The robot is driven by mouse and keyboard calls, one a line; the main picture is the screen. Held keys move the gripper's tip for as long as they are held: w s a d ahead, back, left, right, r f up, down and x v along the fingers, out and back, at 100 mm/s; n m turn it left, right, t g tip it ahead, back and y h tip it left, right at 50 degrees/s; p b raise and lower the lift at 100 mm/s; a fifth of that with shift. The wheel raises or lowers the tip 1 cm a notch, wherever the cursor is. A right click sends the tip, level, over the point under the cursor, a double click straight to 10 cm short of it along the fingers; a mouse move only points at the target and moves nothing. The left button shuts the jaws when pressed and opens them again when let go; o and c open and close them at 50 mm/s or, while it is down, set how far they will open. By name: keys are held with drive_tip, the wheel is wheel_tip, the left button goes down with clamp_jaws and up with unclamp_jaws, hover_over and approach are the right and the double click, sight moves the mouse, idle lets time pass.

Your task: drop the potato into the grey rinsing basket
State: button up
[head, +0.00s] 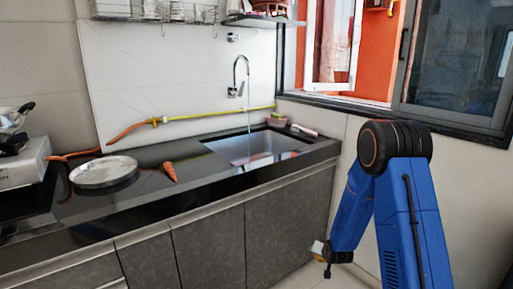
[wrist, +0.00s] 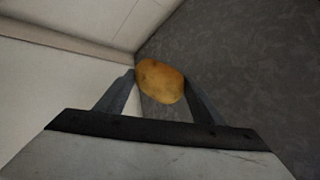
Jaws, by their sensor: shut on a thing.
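A yellow-brown potato (wrist: 160,80) is between the two dark fingers of my gripper (wrist: 158,88) in the wrist view. The gripper is shut on it, with a grey cabinet front and a pale wall behind. In the head view my blue arm reaches down at the right, and its end is low beside the cabinet's right end. The potato is too small to make out surely there. I cannot make out a grey rinsing basket in either view.
The dark counter (head: 135,205) holds a round metal plate (head: 103,172) and a carrot (head: 169,172). A grey sink (head: 258,148) is set into its right part, under a tap (head: 240,72). A small bowl (head: 277,120) stands behind the sink. Cabinet doors (head: 208,252) run below.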

drive_tip(key=shift+s+d+f, duration=0.1)
drive_tip(key=shift+s+f, duration=0.2)
drive_tip(key=shift+f, duration=0.1)
